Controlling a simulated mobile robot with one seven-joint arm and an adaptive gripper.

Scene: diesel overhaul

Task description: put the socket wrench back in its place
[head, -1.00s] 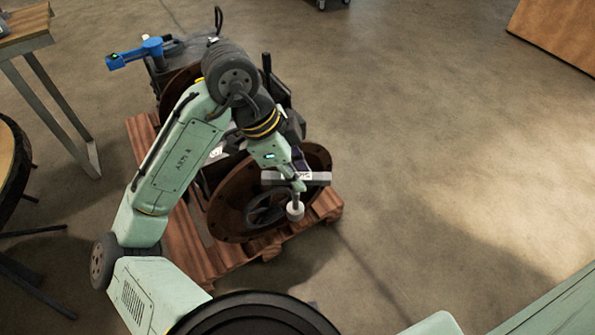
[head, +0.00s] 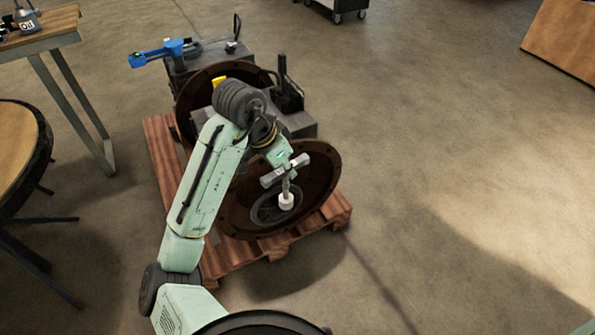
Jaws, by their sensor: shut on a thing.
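My gripper (head: 285,172) is at the end of my pale green arm, in front of the near round brown flange of the engine. It is shut on a tool that I take to be the socket wrench (head: 287,201). A short shaft and a pale, round lower end show below the gripper. The tool points down in front of a dark spoked wheel (head: 266,211). I cannot tell whether it touches the wheel. The fingertips are too small to make out. I cannot make out a marked place for the wrench.
The engine (head: 300,122) stands on a reddish wooden pallet (head: 243,252). A blue device (head: 160,52) sits at its far end. A workbench (head: 45,25) and a round table (head: 12,165) are at left. A wheeled cart (head: 337,8) is at the back. The floor at right is clear.

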